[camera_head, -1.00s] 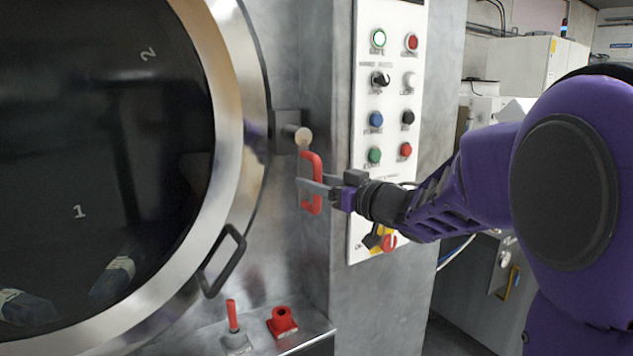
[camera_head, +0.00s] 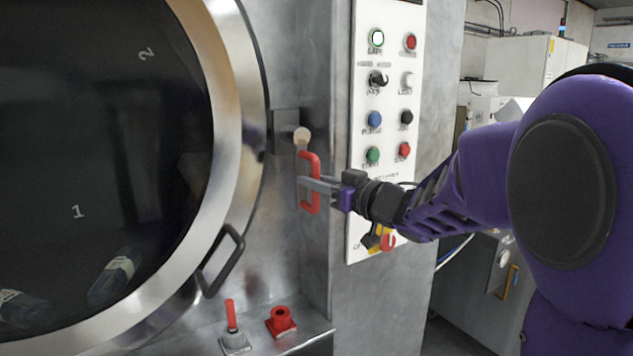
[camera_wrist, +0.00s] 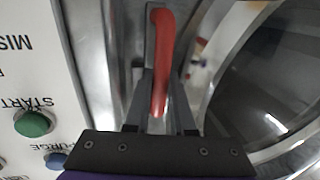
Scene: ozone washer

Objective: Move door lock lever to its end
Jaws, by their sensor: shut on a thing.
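The door lock lever is a red loop handle (camera_head: 315,184) on a pale round pivot (camera_head: 302,135), right of the round door. It hangs down from the pivot, close to vertical. My gripper (camera_head: 309,183) reaches in from the right and is shut on the red handle, around its middle. In the wrist view the red handle (camera_wrist: 160,65) runs between the two dark fingers (camera_wrist: 160,108). The fingertips are partly hidden by the handle.
The large round door (camera_head: 228,150) with dark glass and a black handle (camera_head: 222,260) is at left. A button panel (camera_head: 390,85) stands right of the lever, close to my gripper. Below are a red stick lever (camera_head: 231,315) and a red fitting (camera_head: 281,319) on a ledge.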

